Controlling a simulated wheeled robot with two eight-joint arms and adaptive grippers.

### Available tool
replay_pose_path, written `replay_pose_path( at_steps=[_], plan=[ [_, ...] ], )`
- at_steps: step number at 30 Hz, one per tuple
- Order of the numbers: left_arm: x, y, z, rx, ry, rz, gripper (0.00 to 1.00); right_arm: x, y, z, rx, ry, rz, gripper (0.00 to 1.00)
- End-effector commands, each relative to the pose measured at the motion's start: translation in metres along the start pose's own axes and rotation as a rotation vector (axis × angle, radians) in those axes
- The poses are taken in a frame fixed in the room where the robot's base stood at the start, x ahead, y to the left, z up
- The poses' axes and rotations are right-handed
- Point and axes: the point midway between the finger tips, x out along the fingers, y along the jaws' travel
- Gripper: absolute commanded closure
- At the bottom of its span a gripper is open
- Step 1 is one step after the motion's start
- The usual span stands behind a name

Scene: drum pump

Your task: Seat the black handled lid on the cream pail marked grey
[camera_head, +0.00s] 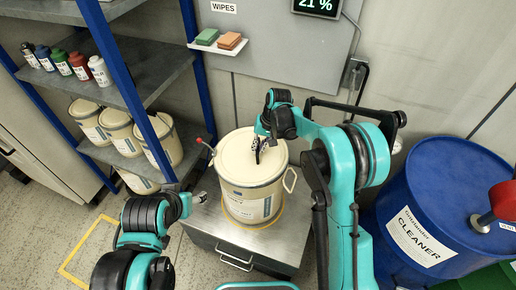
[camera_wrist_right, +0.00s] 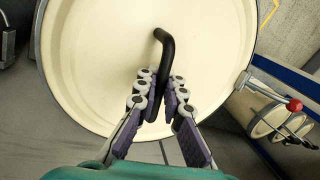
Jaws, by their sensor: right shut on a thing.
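The cream pail (camera_head: 236,205) with a white label stands upright on a grey metal cabinet. The cream round lid (camera_head: 236,163) lies level over its mouth. I cannot tell whether its rim is fully down. My right gripper (camera_head: 262,146) is over the lid, shut on its black handle. In the right wrist view the bent black handle (camera_wrist_right: 166,45) rises between the fingers (camera_wrist_right: 160,90), with the lid's face (camera_wrist_right: 90,65) behind. My left gripper (camera_head: 200,197) is left of the pail, apart from it; its jaws are too small to read.
A red-knobbed lever (camera_head: 199,140) sticks out at the pail's left rim. The cabinet top (camera_head: 203,220) has little free room. A blue drum (camera_head: 435,185) stands at right. Shelves at left hold several pails (camera_head: 117,125) and bottles (camera_head: 78,66).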

Motion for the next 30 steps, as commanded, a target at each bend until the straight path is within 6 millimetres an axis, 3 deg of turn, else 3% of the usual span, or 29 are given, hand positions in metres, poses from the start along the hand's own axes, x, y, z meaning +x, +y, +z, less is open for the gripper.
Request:
replay_pose_path(
  at_steps=[30],
  plan=[
    [0.0059,0.0000,0.0043,0.000,0.000,0.000,0.43,0.0087,0.0026,-0.0004,0.000,0.000,0.000,1.00]
  ],
)
